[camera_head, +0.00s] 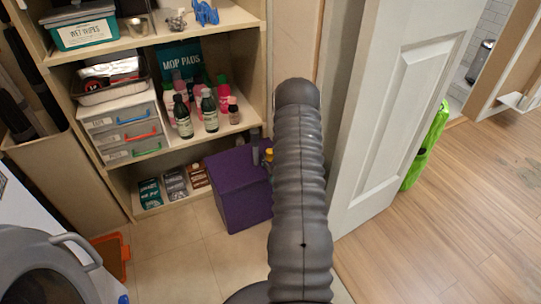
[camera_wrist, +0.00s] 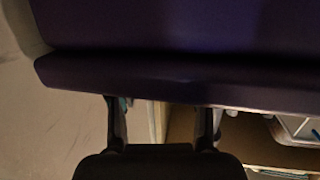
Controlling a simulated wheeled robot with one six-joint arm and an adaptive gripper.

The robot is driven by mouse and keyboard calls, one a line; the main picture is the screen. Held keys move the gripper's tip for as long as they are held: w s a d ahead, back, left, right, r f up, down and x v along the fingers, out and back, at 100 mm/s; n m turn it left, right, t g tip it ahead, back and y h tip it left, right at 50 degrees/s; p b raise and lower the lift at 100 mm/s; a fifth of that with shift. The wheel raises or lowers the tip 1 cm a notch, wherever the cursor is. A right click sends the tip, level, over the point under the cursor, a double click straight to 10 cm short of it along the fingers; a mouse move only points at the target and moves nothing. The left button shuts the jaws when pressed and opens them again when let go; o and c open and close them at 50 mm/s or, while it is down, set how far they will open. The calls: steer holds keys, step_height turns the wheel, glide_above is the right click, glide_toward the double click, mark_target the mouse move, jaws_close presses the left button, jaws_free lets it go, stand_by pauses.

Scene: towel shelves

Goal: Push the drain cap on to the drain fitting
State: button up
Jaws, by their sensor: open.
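I cannot make out a drain cap or a drain fitting in either view. My gripper (camera_wrist: 161,104) shows in the wrist view with its two dark fingers apart and nothing visible between them. A dark purple surface fills the top of that view, close to the fingertips; whether they touch it I cannot tell. It looks like the purple bin (camera_head: 238,190), which stands on the floor at the shelf's lower right in the head view. My grey arm (camera_head: 300,190) covers the middle of the head view, and the gripper does not show there.
A wooden shelf unit (camera_head: 150,42) holds bottles (camera_head: 209,110), a drawer box (camera_head: 124,132) and a wipes tub (camera_head: 84,30). A white door (camera_head: 385,90) stands right of my arm. A grey-white appliance (camera_head: 45,265) is at lower left.

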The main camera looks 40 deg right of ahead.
steer(key=shift+x, duration=1)
steer(key=c, duration=0.8)
steer(key=shift+r, duration=0.15)
step_height(320, 180, up, 18)
steer(key=shift+f, duration=0.15)
steer(key=w+a+f+n+y+p, duration=0.1)
steer(key=a+f+y, duration=0.1)
steer(key=a, duration=1)
steer(key=w+a+f+n+t+y+p, duration=0.1)
steer(key=a+f+n+y, duration=0.1)
steer(key=a, duration=1)
steer(key=w+a+f+n+y+p, duration=0.1)
steer(key=a+f, duration=0.3)
steer(key=a, duration=0.8)
steer(key=shift+w+a+n+t+y, duration=0.35)
steer(key=shift+n+y, duration=0.15)
steer(key=shift+y, duration=0.4)
